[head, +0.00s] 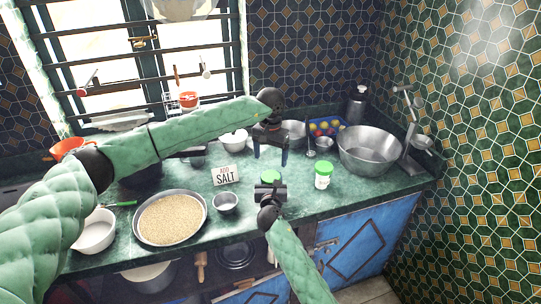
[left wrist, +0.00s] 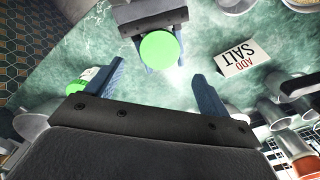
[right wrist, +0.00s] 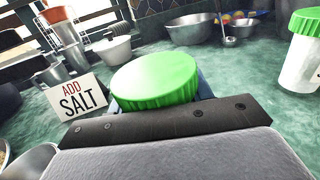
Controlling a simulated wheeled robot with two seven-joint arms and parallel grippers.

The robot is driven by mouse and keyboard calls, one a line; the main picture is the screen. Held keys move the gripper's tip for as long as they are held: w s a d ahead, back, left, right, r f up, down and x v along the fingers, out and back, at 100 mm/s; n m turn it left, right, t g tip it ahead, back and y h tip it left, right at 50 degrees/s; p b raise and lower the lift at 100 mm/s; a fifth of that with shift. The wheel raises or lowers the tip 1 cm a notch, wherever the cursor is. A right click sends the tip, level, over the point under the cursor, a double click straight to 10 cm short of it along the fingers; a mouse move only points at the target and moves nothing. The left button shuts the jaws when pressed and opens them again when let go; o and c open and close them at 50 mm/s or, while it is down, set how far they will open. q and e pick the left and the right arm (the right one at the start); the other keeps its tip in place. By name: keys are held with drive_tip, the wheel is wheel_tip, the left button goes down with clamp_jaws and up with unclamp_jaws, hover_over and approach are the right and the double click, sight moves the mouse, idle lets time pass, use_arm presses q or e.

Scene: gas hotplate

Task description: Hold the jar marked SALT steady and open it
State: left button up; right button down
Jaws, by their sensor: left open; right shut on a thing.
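A jar with a green lid (head: 270,176) stands at the middle of the counter; the lid also shows in the left wrist view (left wrist: 160,49) and the right wrist view (right wrist: 155,80). My right gripper (head: 270,184) is shut on this jar's body, below the lid. The lid is on, and its label is hidden. My left gripper (head: 270,156) is open and empty, its fingers pointing down, above and behind the jar. In the left wrist view, its fingers (left wrist: 155,92) are apart from the lid. A second green-lidded white jar (head: 323,176) stands to the right, its label too small to read.
An ADD SALT sign (head: 226,175) stands left of the held jar. A small metal bowl (head: 225,203) and a wide pan of grain (head: 170,217) are at the front left.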

sight(270, 176)
use_arm(q)
drive_tip(key=shift+f, duration=3.95)
drive_tip(key=c, duration=1)
drive_tip(key=n, duration=1)
